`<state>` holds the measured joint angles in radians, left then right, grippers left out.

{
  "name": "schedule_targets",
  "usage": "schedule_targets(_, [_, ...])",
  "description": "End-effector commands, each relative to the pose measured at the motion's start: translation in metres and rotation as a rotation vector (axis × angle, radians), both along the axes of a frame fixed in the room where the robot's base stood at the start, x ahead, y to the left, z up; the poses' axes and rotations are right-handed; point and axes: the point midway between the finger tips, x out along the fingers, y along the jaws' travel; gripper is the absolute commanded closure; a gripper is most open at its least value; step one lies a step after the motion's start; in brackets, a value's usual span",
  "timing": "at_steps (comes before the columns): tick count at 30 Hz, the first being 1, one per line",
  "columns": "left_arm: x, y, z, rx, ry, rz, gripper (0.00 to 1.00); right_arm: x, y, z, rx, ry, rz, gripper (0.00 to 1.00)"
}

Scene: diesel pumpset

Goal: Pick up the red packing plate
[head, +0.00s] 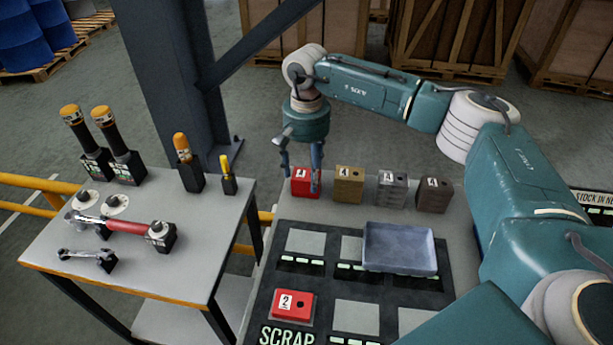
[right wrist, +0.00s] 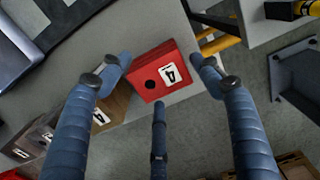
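A red packing plate (head: 305,189), a thick block with a white number label and a dark hole, stands at the left end of a row on the table. It also shows in the right wrist view (right wrist: 160,71), where the label reads 4. My right gripper (head: 300,172) is over it, pointing down, and partly hides it. In the right wrist view its blue fingers (right wrist: 160,66) are spread around the red plate, with gaps at the sides. A second red plate (head: 291,306), labelled 2, lies on the dark board near the word SCRAP. My left gripper is not in view.
Tan (head: 349,184), grey (head: 392,189) and brown (head: 433,195) blocks stand close to the right of the red plate. A blue-grey tray (head: 399,268) sits on the board. A side table (head: 150,268) with tools and a steel post (head: 175,80) are to the left.

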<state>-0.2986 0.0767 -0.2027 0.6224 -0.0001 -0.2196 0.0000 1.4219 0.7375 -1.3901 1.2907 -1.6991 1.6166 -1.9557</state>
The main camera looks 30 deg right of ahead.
Motion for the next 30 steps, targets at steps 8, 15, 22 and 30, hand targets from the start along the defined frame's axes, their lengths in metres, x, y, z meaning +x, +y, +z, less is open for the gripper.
schedule_targets(8, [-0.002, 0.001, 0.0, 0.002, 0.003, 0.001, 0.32, 0.0, 0.0, 0.0, -0.001, 0.001, 0.0, 0.96])
schedule_targets(15, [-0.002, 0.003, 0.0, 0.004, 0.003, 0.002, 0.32, 0.0, 0.0, 0.002, 0.0, -0.001, -0.001, 0.96])
schedule_targets(22, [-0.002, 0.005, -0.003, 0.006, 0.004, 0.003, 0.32, 0.001, 0.0, 0.016, 0.001, -0.003, -0.001, 0.96])
schedule_targets(30, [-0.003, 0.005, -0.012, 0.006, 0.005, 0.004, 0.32, 0.002, 0.001, 0.071, 0.003, -0.008, 0.0, 0.96])
